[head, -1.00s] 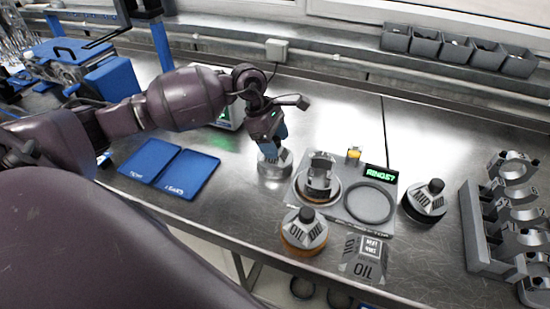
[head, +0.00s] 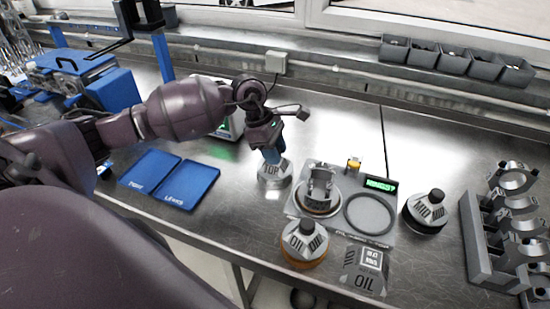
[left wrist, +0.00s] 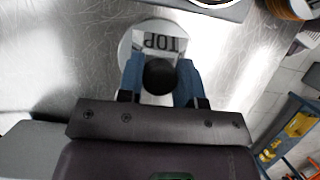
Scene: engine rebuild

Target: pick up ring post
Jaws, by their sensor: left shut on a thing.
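The ring post is the grey piece marked TOP (head: 273,177), standing on the bench left of the ring station. In the left wrist view its round base and TOP label (left wrist: 160,42) show, with a dark round knob (left wrist: 160,76) between the blue fingers. My left gripper (head: 272,154) points down from above and is shut on this knob. Whether the base touches the bench is hard to tell. My right gripper is not in view.
Right of the post is a station plate (head: 340,228) with a ring holder, a flat ring and a green display (head: 380,185). Blue trays (head: 190,184) lie left. A grey rack (head: 480,240) stands far right.

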